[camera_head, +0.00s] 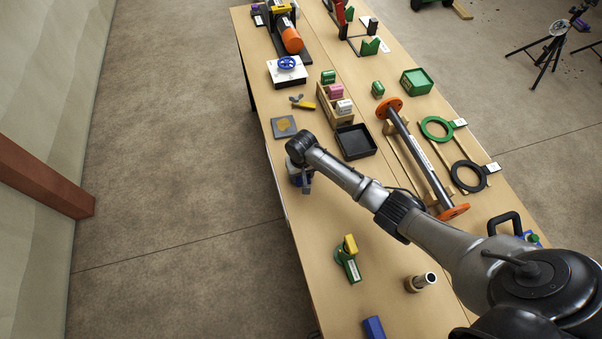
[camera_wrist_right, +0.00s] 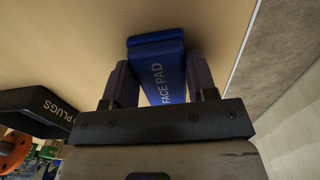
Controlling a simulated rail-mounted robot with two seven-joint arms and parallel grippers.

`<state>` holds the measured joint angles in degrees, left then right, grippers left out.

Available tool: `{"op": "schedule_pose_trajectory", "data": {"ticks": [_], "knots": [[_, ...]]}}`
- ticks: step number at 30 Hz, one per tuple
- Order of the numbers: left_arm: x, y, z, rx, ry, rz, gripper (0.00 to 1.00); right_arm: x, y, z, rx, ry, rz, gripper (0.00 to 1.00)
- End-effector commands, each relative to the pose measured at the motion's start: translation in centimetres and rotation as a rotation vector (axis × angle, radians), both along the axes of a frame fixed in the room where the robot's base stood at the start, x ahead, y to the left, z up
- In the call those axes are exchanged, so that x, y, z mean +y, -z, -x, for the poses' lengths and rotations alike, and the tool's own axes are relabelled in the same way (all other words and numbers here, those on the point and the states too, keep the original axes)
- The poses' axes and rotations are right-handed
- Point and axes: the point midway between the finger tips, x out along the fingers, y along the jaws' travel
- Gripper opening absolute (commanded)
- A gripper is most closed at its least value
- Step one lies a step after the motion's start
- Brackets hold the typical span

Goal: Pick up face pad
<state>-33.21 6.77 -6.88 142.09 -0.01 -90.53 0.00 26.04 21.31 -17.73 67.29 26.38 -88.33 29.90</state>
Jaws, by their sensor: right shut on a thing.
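The face pad (camera_wrist_right: 163,82) is a blue block with white "FACE PAD" lettering, seen in the right wrist view. My right gripper (camera_wrist_right: 160,75) has one finger on each side of it and is shut on it. In the head view my right gripper (camera_head: 303,182) is over the table's left edge area, with a bit of blue beside it, mostly hidden by the wrist. I cannot tell whether the pad touches the tabletop. My left gripper is not in view.
A black tray (camera_head: 356,143), marked "PLUGS" in the right wrist view (camera_wrist_right: 38,103), stands close by. A grey square plate (camera_head: 284,127) lies just beyond the gripper. A green and yellow tool (camera_head: 348,262) and another blue block (camera_head: 373,327) lie nearer me. Bare tabletop lies between.

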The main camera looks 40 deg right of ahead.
Motion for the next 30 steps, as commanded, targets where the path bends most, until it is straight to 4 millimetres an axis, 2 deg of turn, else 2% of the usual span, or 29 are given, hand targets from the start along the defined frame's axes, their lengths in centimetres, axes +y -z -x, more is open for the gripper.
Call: {"op": "schedule_pose_trajectory", "data": {"ticks": [5, 10, 21, 30], "knots": [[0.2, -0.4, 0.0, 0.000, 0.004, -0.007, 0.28, 0.0, -1.3, -0.1, -0.002, 0.000, 0.000, 0.29], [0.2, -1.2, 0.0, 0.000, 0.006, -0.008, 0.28, 0.0, -4.4, -0.1, -0.004, 0.001, 0.000, 0.29], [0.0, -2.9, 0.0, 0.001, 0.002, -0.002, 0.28, -3.5, -8.5, 6.6, 0.001, 0.000, 0.002, 0.29], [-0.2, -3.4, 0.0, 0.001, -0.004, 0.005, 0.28, -5.1, -10.4, 9.6, 0.000, 0.001, 0.000, 0.29]]}}
